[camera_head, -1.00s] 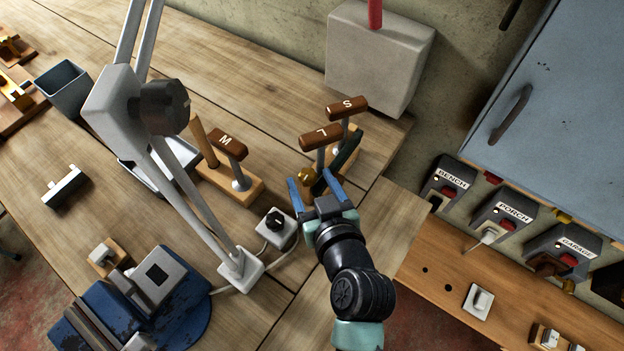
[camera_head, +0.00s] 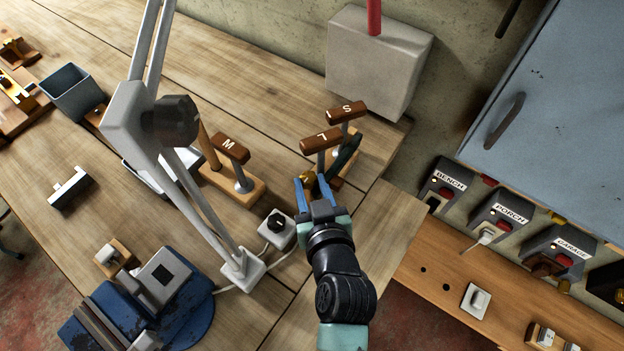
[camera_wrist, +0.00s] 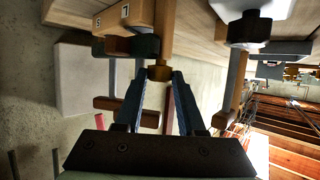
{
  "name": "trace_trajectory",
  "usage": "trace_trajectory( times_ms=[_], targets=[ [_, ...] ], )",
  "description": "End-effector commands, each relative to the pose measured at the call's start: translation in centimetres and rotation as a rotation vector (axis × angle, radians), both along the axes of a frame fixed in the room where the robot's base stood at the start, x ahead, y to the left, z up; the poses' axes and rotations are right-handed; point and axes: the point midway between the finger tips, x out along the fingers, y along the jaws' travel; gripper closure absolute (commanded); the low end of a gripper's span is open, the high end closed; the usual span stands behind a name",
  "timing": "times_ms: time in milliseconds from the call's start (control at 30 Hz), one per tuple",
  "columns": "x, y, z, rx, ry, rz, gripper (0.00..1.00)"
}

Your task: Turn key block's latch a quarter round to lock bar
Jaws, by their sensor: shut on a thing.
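The key block (camera_head: 352,170) is a wooden block with brown T-handle keys marked S (camera_head: 346,112) and L (camera_head: 321,142) standing in it. A dark green bar (camera_head: 345,155) lies along it, and also shows in the wrist view (camera_wrist: 130,46). The brass latch (camera_head: 306,178) is at the block's near end. My gripper (camera_head: 311,184) has its blue fingers closed on the latch. In the wrist view the brass latch (camera_wrist: 160,72) sits between the fingertips (camera_wrist: 160,78). The latch's exact angle to the bar is hard to tell.
A second wooden block (camera_head: 238,186) with a key marked M stands to the left. A small box with a black knob (camera_head: 277,224) and a lamp (camera_head: 240,264) stand close by. A large grey block (camera_head: 375,65) is behind.

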Motion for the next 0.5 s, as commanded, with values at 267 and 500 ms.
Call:
trace_trajectory(
  times_ms=[267,500],
  targets=[
    [-0.17,0.07,-0.04,-0.001,-0.002,-0.048,1.00],
    [-0.17,0.07,-0.06,-0.001,-0.003,-0.047,0.54]
  ],
)
